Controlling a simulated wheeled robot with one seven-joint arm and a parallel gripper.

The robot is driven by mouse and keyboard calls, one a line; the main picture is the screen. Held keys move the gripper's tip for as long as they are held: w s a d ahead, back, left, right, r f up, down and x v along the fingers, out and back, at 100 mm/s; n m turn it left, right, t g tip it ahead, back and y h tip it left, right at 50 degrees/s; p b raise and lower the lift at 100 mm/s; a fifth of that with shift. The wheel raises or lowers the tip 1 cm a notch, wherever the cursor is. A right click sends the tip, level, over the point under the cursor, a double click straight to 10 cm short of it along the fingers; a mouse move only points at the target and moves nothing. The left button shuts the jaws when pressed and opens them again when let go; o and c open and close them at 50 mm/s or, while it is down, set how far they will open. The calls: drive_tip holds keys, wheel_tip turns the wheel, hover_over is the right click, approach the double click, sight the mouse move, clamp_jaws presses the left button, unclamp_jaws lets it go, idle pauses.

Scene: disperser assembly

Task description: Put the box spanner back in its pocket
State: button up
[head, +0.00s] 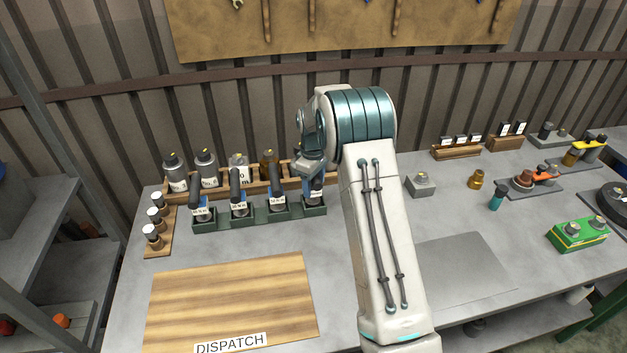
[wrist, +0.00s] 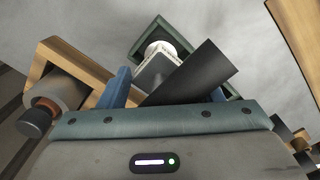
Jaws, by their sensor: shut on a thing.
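The green rack (head: 258,217) stands in a row of pockets on the bench. In the wrist view my gripper (wrist: 165,98) is shut on the box spanner (wrist: 192,74), a black and grey piece held aslant between the blue fingers. Beyond it are a pale round part and the green walls of a pocket (wrist: 141,42). The spanner's far end overlaps the pocket in this view; I cannot tell how deep it sits or whether it touches the walls.
Black-handled tools (head: 239,190) stand in the other rack pockets. Close behind is a wooden rack (head: 222,187) with several bottles. A small wooden strip (head: 160,243) with jars is at left. The wooden dispatch board (head: 232,300) in front is empty.

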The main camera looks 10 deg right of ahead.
drive_tip(key=shift+f, duration=0.15)
drive_tip(key=o, duration=1.3)
